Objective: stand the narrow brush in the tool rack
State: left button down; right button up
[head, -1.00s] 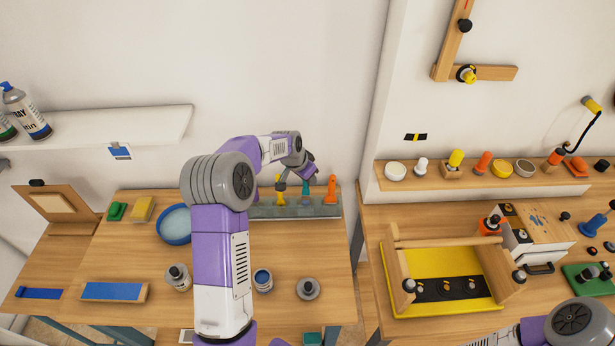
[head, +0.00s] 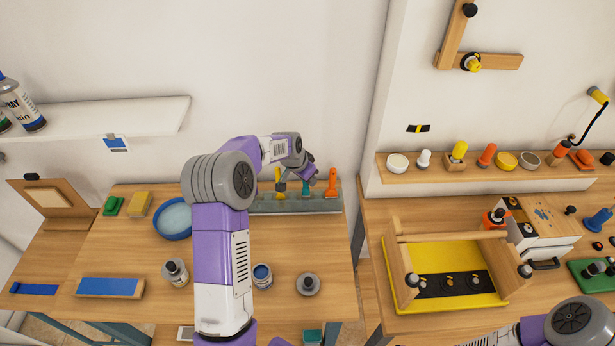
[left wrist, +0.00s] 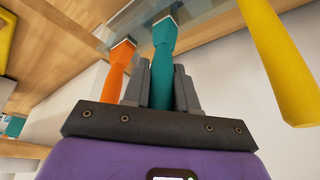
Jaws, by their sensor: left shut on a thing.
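My left gripper (head: 308,176) is at the tool rack (head: 262,208), a long grey-green see-through holder at the back of the left table. It is shut on a teal-handled brush (head: 306,188), which I take to be the narrow brush. In the left wrist view the teal handle (left wrist: 163,60) lies between the two fingers, its head end at the rack's clear edge. The brush looks upright in line with the rack; how deep it sits is unclear. A yellow-handled tool (head: 280,182) and an orange-handled tool (head: 331,184) stand on either side. My right gripper is out of view.
The wall is close behind the rack. The table's middle is mostly clear.

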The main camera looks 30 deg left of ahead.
pick_arm(q)
jog(key=shift+f+b, duration=0.35)
jog(key=shift+f, duration=0.2)
jog(key=c, duration=0.8)
grip_release()
jog(key=shift+r, duration=0.1)
jog(key=v, duration=0.7)
jog(key=shift+r, duration=0.2)
jog(key=shift+s, duration=0.15)
